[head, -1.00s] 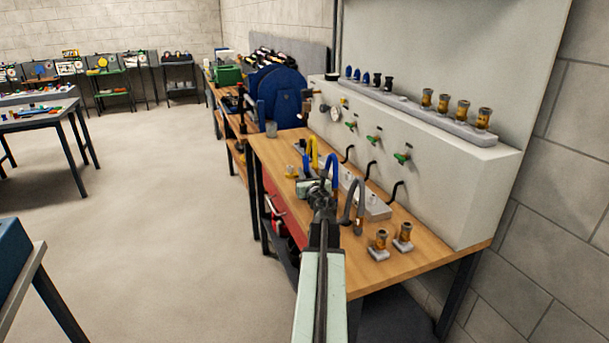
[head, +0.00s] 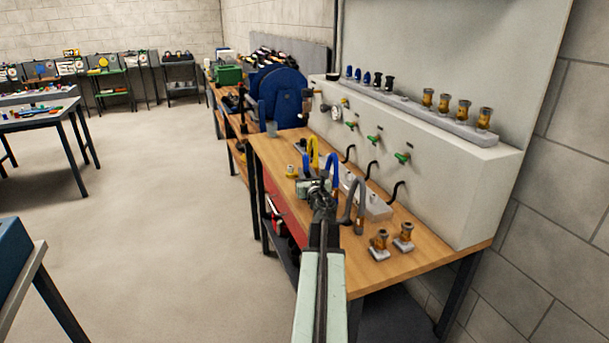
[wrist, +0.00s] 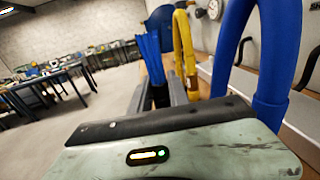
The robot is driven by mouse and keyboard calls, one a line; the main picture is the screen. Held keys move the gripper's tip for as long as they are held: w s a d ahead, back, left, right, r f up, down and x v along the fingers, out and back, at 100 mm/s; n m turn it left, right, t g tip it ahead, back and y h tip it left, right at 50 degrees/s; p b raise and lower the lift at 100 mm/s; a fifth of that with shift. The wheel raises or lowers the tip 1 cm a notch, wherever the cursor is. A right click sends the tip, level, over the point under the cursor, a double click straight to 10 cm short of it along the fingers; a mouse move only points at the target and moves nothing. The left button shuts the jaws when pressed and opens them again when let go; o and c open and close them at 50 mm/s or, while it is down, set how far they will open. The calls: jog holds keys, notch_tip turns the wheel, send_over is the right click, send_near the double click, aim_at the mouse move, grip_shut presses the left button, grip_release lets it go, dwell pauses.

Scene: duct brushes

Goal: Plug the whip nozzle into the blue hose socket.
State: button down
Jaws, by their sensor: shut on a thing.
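In the wrist view, my gripper (wrist: 163,95) is shut on the whip nozzle (wrist: 149,58), a bundle of blue strands with a dark base. The strands point up and lean slightly. The blue hose (wrist: 238,45) arches close by on the right, apart from the nozzle, with a thicker cuff at its lower end. The opening of its socket is not visible. In the head view, my gripper (head: 315,187) is over the front part of the bench, just in front of the blue hose (head: 333,170). The held nozzle is hard to make out there.
A yellow hose (head: 314,148) stands beyond the blue one and a grey hose (head: 358,200) to its right. Two amber fittings (head: 380,243) stand on the wooden bench (head: 425,254). A pale box with green valves (head: 402,157) rises behind.

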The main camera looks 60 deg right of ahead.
jog(key=shift+f+b, duration=0.3)
jog(key=shift+f, duration=0.05)
jog(key=c, duration=1.2)
grip_release()
jog(key=shift+o, duration=0.2)
jog(key=v, duration=0.8)
jog(key=shift+r, duration=0.1)
jog(key=shift+w+d, duration=0.1)
